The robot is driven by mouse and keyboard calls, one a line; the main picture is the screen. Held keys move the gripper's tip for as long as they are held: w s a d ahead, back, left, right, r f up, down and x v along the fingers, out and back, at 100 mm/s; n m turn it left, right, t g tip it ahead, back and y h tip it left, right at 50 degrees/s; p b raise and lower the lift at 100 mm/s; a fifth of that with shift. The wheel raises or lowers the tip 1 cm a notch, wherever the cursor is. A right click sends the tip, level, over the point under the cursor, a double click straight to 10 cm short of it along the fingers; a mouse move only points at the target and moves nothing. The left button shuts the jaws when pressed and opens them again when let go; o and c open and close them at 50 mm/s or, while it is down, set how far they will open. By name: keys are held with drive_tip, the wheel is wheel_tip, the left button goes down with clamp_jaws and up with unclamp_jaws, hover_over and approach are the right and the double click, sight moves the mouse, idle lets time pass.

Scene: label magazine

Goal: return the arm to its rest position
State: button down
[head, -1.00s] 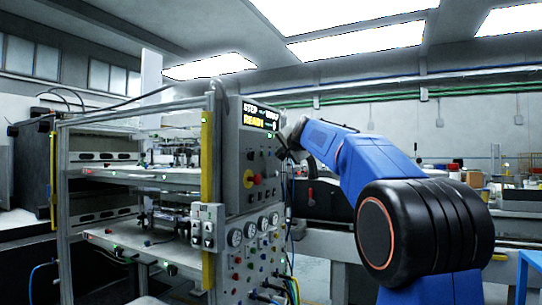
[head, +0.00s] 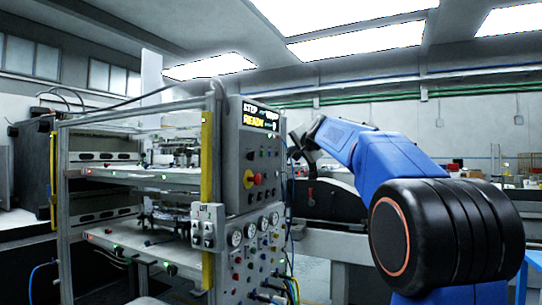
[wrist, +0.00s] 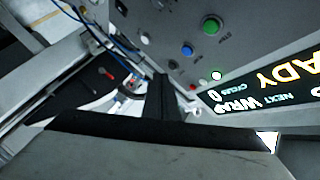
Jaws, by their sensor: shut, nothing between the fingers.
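My blue arm (head: 400,165) with its black joint stands at the right of the head view. It reaches left toward the machine's control panel (head: 232,165). My gripper (head: 297,150) is dark and small there, just right of the panel's edge. It appears clear of the panel, though the exact gap cannot be told. In the wrist view the dark fingers of my gripper (wrist: 165,98) are together, with nothing held between them. Panel buttons, including a green button (wrist: 212,25) and a blue button (wrist: 187,50), show beyond them.
The machine's frame has a yellow strip (head: 207,160) and shelves (head: 140,178) with equipment. A lit display (head: 260,117) reads READY. Gauges, hoses and cables hang low on the panel. A blue stand (head: 538,262) is at the lower right. A grey bench stands behind my arm.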

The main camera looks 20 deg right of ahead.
idle(0.4)
drive_tip(key=s+a+f+n+g+y, duration=0.1)
drive_tip(key=s+a+f+n+g, duration=0.2)
drive_tip(key=s+a+f, duration=0.75)
drive_tip(key=s+a+f+n+g+y, duration=0.1)
drive_tip(key=s+a+f+n+g, duration=0.25)
drive_tip(key=s+a+f, duration=0.75)
drive_tip(key=s+a+f+n+g, duration=0.1)
drive_tip(key=s+f+n+g, duration=0.3)
drive_tip(key=s+f, duration=2.4)
drive_tip(key=shift+s+f+n, duration=0.35)
drive_tip(key=shift+f+n, duration=0.3)
drive_tip(key=shift+n, duration=0.5)
